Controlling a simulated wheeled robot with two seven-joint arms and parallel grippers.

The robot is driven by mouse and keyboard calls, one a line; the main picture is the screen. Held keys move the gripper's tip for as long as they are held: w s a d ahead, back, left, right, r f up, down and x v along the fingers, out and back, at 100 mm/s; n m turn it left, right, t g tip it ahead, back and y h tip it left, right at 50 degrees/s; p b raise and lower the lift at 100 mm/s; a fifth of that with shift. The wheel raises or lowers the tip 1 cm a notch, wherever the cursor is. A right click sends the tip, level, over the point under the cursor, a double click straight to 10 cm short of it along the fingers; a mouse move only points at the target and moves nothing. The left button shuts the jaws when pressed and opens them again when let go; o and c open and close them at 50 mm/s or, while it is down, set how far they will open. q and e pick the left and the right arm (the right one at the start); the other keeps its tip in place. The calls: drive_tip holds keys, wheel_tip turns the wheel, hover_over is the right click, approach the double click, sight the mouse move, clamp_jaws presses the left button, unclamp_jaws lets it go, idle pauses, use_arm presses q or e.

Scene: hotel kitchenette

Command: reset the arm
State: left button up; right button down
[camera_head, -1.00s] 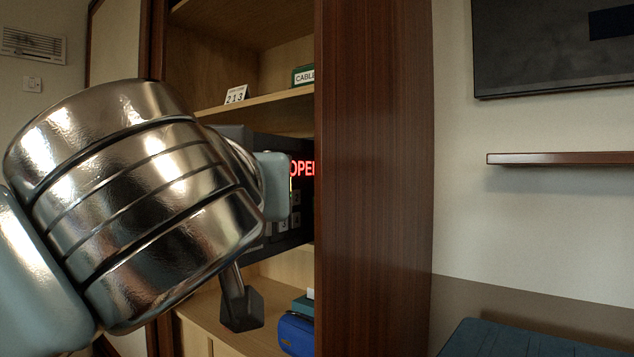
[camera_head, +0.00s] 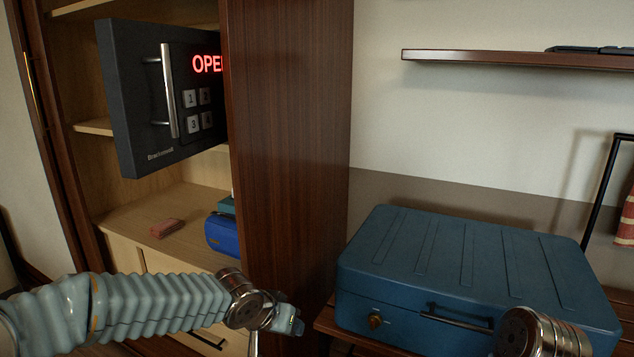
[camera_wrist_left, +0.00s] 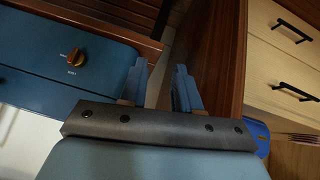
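My left arm (camera_head: 150,305) reaches in from the left, low across the head view. Its left gripper (camera_head: 288,322) is in front of the wooden cabinet panel and left of the blue case. In the left wrist view, the two fingers of this gripper (camera_wrist_left: 160,88) stand apart with a gap between them. Nothing shows between the fingers. A metallic part of my right arm (camera_head: 540,335) shows at the bottom right, in front of the blue case. The right gripper is outside the frames.
The dark safe door (camera_head: 165,95) stands swung out, its display reading OPEN. A blue case (camera_head: 460,260) rests on a wooden rack at right. A reddish block (camera_head: 167,228) and a blue bag (camera_head: 222,236) are on the cabinet shelf. A wall shelf (camera_head: 520,60) is above.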

use_arm(q)
drive_tip(key=s+f+n+g+h, duration=0.1)
drive_tip(key=s+f+g, duration=0.35)
drive_tip(key=f, duration=1.05)
drive_tip(key=s+a+f+n+p, duration=0.1)
drive_tip(key=s+a+f+n, duration=0.1)
drive_tip(key=s+f, duration=0.7)
drive_tip(key=s+a+f+n+y+p, duration=0.1)
drive_tip(key=s+a+f+n, duration=0.1)
drive_tip(key=s+f, duration=0.6)
drive_tip(key=shift+s+a+f+n+g, duration=0.35)
drive_tip(key=shift+s+a+g, duration=0.1)
drive_tip(key=shift+s+a, duration=0.4)
